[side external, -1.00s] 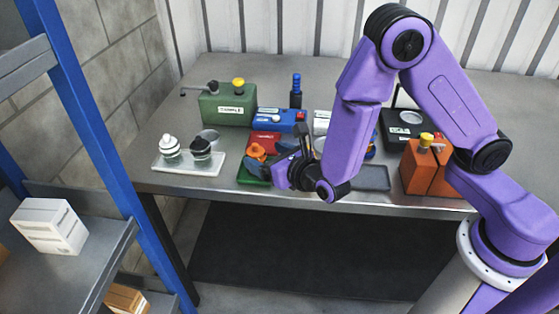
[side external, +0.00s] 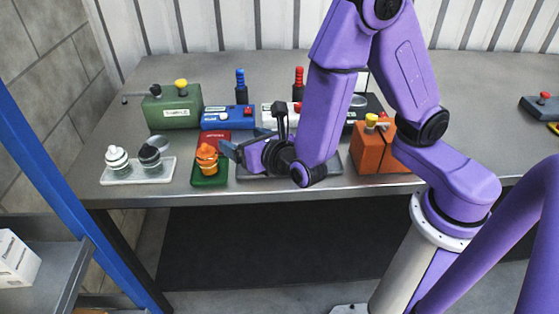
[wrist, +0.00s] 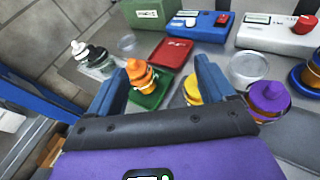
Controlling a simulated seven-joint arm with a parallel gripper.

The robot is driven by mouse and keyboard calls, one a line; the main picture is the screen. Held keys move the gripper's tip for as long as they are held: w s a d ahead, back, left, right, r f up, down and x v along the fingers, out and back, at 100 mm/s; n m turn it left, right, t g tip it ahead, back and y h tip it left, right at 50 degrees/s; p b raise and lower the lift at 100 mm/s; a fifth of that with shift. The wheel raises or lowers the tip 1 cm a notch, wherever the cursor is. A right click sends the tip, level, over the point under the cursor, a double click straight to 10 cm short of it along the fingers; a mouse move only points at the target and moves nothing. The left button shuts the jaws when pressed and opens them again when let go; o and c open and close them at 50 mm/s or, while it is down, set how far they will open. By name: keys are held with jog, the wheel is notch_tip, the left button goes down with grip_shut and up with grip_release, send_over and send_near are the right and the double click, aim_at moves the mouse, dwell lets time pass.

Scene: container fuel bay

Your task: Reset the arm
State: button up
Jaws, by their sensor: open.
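My gripper (side external: 245,142) is open and empty above the front of the metal bench, to the right of the orange bottle (side external: 207,158). In the wrist view, my gripper (wrist: 160,64) shows both blue fingers spread apart. The orange bottle (wrist: 140,74) stands upright on a green tray (wrist: 152,98) beyond the fingers. A yellow bottle (wrist: 192,90) shows next to the right finger, and a purple-capped bottle (wrist: 268,98) stands farther right. My wrist and forearm hide part of the bench in the side view.
A white tray (side external: 131,180) holds a white and a black bottle at the left. A green box (side external: 172,113), a blue device (side external: 229,117) and a red tray (side external: 214,136) lie behind. Orange containers (side external: 374,155) stand right of my forearm.

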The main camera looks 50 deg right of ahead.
jog(key=s+d+r+m+g+h, duration=0.2)
jog(key=s+d+m+g+h, duration=0.2)
jog(key=s+d+m+g, duration=0.6)
jog(key=s+r+m+g+y, duration=0.2)
jog(key=s+m+g+y, duration=0.2)
jog(key=s+m, duration=0.6)
jog(key=s+y, duration=0.2)
jog(key=s, duration=0.3)
jog(key=shift+y, duration=0.3)
jog(key=shift+r, duration=0.1)
